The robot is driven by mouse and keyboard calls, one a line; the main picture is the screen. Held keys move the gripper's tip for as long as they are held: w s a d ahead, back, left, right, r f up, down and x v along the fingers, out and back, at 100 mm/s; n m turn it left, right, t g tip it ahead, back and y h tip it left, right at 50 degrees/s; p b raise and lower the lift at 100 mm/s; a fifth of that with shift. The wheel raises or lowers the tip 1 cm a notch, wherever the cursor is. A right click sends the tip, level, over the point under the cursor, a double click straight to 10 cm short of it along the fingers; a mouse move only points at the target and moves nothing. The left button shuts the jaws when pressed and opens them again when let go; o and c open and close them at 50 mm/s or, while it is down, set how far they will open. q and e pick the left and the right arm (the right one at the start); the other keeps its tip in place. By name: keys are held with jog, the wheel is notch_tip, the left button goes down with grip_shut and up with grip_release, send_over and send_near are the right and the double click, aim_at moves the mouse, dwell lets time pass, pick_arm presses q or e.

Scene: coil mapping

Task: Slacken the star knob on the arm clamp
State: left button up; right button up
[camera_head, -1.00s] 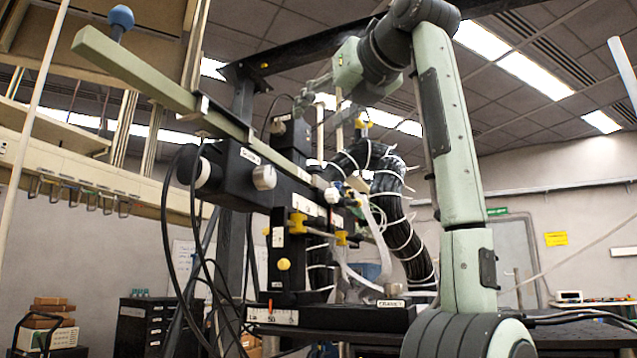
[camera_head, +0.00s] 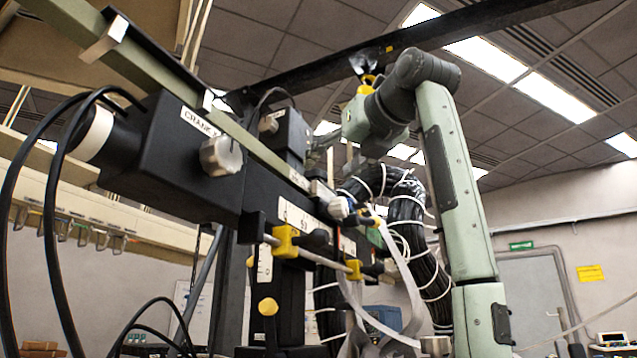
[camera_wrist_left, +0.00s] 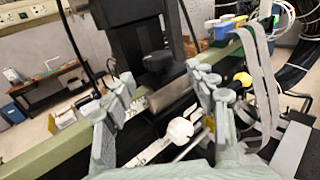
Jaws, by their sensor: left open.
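My left gripper (camera_head: 320,142) is beside the upper part of the black rig in the head view, partly lost against it. In the left wrist view its fingers (camera_wrist_left: 165,83) are open and apart, with nothing held. A dark lobed knob (camera_wrist_left: 157,62), which looks like the star knob, shows beyond the fingertips on the black column. A pale round knob (camera_wrist_left: 180,131) shows lower, between the fingers. The head view shows a pale knob on the upper black block (camera_head: 269,124) and a larger one on the crank-labelled box (camera_head: 221,156). My right gripper is not in view.
A long green bar (camera_head: 190,88) crosses the rig diagonally. Yellow clamps (camera_head: 286,241) sit on a rod below it. Black cables (camera_head: 52,210) hang at the left, and a thick cable bundle (camera_head: 408,215) curves behind my arm. A dark beam (camera_head: 450,30) runs overhead.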

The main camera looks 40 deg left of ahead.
aim_at(320, 174)
pick_arm(q)
jog(key=x, duration=0.5)
jog(key=shift+a+p, duration=0.25)
jog(key=shift+p, duration=0.05)
jog(key=shift+w+a, duration=0.2)
jog(key=shift+a, duration=0.35)
jog(key=c, duration=1.1)
jog(key=shift+c, duration=0.4)
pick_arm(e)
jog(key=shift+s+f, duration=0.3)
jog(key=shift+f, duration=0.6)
pick_arm(q)
jog(key=shift+w, duration=0.1)
